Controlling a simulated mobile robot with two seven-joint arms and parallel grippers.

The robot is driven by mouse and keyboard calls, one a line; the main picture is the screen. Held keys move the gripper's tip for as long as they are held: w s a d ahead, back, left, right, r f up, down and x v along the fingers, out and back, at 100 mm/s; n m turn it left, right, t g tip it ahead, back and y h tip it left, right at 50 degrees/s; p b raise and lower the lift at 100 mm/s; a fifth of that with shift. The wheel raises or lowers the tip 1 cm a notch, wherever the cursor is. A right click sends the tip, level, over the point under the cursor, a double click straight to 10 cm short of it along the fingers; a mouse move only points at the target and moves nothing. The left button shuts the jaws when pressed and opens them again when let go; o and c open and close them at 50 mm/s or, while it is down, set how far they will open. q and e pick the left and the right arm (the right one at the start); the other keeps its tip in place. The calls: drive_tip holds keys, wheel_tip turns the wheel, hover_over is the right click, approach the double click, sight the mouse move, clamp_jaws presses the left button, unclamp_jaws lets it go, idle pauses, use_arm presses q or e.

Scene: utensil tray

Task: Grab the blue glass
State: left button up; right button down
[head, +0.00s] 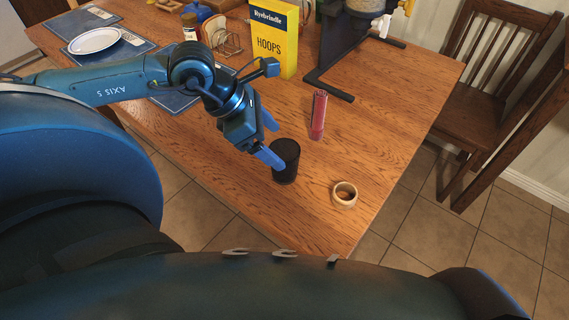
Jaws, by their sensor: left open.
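A dark, nearly black cylindrical cup (286,163) stands upright near the front edge of the wooden table; no clearly blue glass shows nearby, and I cannot tell if this is the glass named in the task. My left gripper (273,143) is open, its blue fingers angled down to the right. One fingertip overlaps the cup's left side in the picture, and the other is above and behind it. I cannot tell if they touch it. My right gripper is not in view.
A pink-red cylinder (318,115) stands behind and right of the cup. A tape-like ring (344,194) lies to its right near the table edge. A yellow Hoops box (275,38), a wire rack (228,43), and a white plate (94,41) are farther back.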

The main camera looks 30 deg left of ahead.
use_arm(q)
drive_tip(key=shift+s+x, duration=0.2)
drive_tip(key=shift+x, duration=1.6)
drive_tip(key=shift+s+x, duration=0.15)
drive_tip(key=shift+x, duration=1.65)
drive_tip(key=shift+f, duration=0.15)
drive_tip(key=shift+c, duration=0.6)
drive_tip(key=c, duration=1)
